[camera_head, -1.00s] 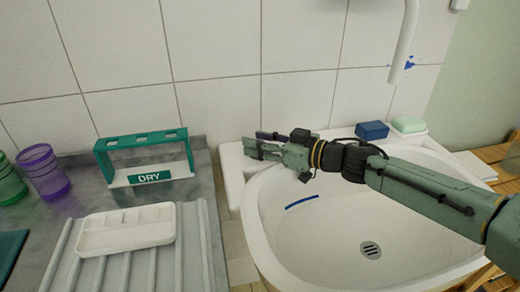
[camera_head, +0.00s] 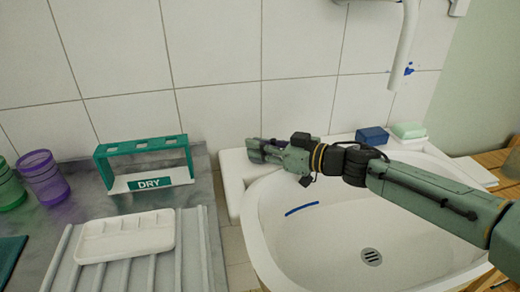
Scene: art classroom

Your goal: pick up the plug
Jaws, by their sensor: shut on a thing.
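My gripper (camera_head: 256,149) is at the back left corner of the white sink (camera_head: 262,236), low over its rim, pointing left. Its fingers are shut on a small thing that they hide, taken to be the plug. No plug shows apart from the gripper, so its shape and colour cannot be told. My forearm reaches in from the right, across the basin.
A blue block (camera_head: 371,135) and a pale green soap (camera_head: 408,130) sit on the rim's back right. The spout (camera_head: 405,50) hangs above. Left are a green DRY rack (camera_head: 143,163), white palette (camera_head: 125,232) and purple cup (camera_head: 43,177).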

